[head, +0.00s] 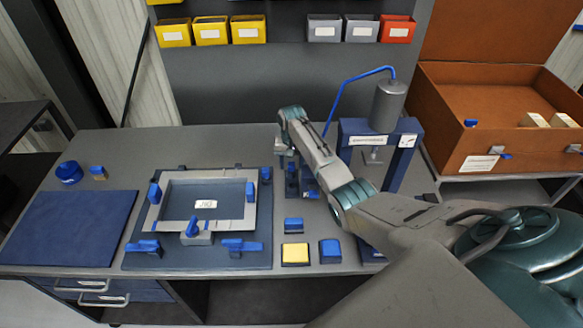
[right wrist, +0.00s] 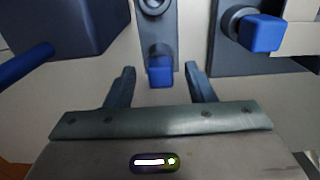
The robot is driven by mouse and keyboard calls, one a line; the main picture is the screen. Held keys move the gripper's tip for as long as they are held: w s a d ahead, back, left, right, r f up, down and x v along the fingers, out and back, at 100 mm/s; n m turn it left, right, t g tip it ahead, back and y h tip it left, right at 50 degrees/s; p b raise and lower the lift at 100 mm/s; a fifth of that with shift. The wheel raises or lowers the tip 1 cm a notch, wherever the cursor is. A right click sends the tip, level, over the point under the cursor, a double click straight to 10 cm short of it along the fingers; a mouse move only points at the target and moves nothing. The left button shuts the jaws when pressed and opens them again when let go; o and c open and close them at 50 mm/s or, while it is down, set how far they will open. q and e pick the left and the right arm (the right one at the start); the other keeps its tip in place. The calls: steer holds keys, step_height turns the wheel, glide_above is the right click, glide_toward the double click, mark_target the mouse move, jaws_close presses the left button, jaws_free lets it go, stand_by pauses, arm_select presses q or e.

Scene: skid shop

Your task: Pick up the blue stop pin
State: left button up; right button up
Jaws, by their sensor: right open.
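A small blue block-shaped head, which looks like the blue stop pin (right wrist: 160,72), shows in the right wrist view at the near end of a dark strip with grey round fittings. My right gripper (right wrist: 160,84) is open, its two fingers apart on either side of this blue head, with nothing held. In the head view my right arm reaches over the bench and its wrist hangs above the strip, right of the jig; the fingertips are hard to make out there. A similar blue head on a grey collar (right wrist: 262,33) stands to the right in the wrist view. My left gripper is not in view.
The jig plate (head: 140,262) with a grey frame and blue clamps lies left of my arm. A blue press (head: 355,128) with a grey cylinder stands close on the right. A yellow block (head: 295,254) lies in front. The blue mat (head: 70,228) is clear.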

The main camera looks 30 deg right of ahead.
steer(key=c, duration=1.1)
steer(key=shift+o, duration=0.2)
steer(key=shift+r, duration=0.2)
